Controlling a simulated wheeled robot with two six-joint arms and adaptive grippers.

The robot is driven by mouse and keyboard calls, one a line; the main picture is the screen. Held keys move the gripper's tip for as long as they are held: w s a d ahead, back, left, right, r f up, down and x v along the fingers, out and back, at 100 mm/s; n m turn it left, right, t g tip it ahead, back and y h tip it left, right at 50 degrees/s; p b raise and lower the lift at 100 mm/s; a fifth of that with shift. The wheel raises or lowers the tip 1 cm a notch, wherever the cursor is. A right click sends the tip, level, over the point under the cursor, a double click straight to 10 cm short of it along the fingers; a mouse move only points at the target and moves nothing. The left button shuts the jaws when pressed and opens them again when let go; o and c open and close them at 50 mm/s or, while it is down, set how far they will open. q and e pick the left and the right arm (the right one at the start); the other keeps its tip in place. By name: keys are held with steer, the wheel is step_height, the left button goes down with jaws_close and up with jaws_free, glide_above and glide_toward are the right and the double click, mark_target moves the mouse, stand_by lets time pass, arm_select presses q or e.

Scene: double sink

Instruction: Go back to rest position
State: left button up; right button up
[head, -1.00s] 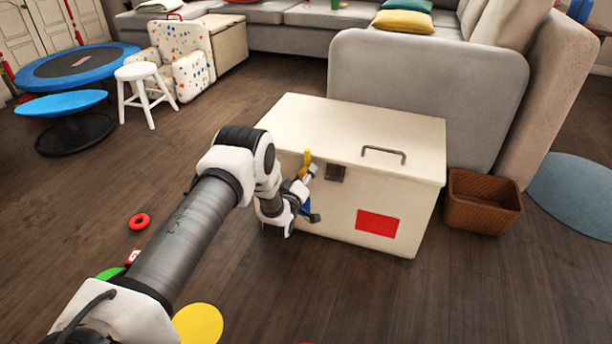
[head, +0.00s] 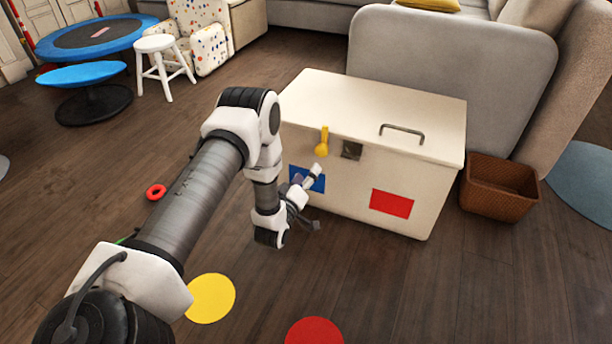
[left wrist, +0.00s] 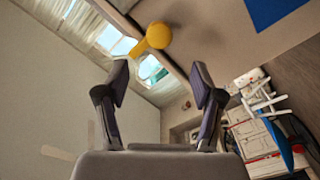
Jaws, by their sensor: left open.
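My left arm comes in from the left in the head view. Its gripper (head: 312,178) is in front of the left part of the white chest (head: 330,215) and partly overlaps the blue patch on its front. In the left wrist view the two fingers of this gripper (left wrist: 160,85) are spread with nothing between them. A yellow piece with a round end (head: 322,142) hangs on the chest front near the lid edge. It also shows beyond the fingertips in the left wrist view (left wrist: 157,36), apart from them. My right gripper is not in view.
The chest lid is shut. A brown wicker basket (head: 500,188) stands right of the chest, before a grey sofa (head: 450,70). A red ring (head: 156,192), a yellow disc (head: 211,298) and a red disc (head: 314,332) lie on the floor. A white stool (head: 164,65) stands at the back left.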

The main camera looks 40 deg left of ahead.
arm_select(q)
steer(key=shift+s, duration=0.1)
stand_by(0.4)
steer(key=s+d+m+g+h+p, duration=0.35)
steer(key=s+d+p, duration=0.3)
steer(key=d, duration=0.65)
steer(key=s+d+f+m+g, duration=0.1)
steer(key=s+f+m+g, duration=0.3)
steer(key=s, duration=0.6)
steer(key=s+d+m+g, duration=0.1)
steer(key=s+d+g, duration=0.1)
steer(key=s+g, duration=0.5)
steer(key=s+d+f+m+g, duration=0.1)
steer(key=s+f+m+g, duration=0.2)
steer(key=s, duration=0.9)
step_height(320, 180, up, 38)
steer(key=p, duration=3.8)
steer(key=shift+w+h, duration=0.25)
steer(key=shift+h, duration=0.2)
steer(key=shift+r, duration=0.15)
